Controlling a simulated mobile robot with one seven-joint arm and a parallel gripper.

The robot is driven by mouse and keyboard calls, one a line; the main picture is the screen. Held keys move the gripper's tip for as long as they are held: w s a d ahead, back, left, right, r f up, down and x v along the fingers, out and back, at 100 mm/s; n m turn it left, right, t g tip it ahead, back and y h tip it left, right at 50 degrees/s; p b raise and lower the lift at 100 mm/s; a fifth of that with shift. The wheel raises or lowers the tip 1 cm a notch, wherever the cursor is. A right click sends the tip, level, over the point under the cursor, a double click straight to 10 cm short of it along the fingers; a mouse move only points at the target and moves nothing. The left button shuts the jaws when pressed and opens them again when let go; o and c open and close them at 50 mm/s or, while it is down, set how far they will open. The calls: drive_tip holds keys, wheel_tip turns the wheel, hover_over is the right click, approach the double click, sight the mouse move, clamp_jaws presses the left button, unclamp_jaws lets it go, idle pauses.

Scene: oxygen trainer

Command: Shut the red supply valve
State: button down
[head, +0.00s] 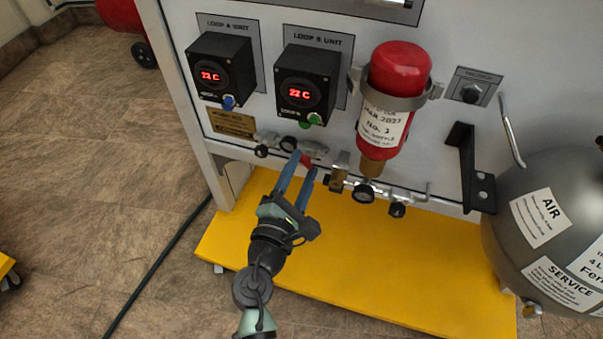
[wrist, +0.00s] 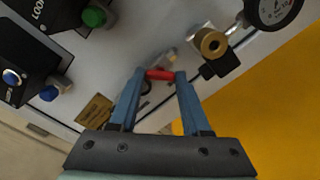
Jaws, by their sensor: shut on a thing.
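The red supply valve handle (head: 306,160) is on the pipe row low on the white panel, below the Loop B unit. In the wrist view the red handle (wrist: 160,74) lies crosswise between my two blue fingertips. My gripper (head: 304,163) reaches up to it from below, and in the wrist view my gripper (wrist: 160,76) is shut on the handle near the tips. The valve body behind is partly hidden by the fingers and blurred.
A red cylinder (head: 398,75) is strapped to the panel right of the valve, with a gauge (head: 363,192) below it. The Loop B unit (head: 305,85) hangs above. A grey air tank (head: 550,260) stands right. A yellow base plate (head: 400,265) extends below.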

drive_tip(key=shift+f+m+b, duration=0.1)
drive_tip(key=shift+m+b, duration=1.9)
drive_tip(key=shift+m, duration=1.9)
drive_tip(key=shift+c, duration=1.8)
unclamp_jaws()
drive_tip(key=shift+s, duration=0.1)
drive_tip(key=p+v, duration=0.2)
drive_tip(key=v, duration=1.1)
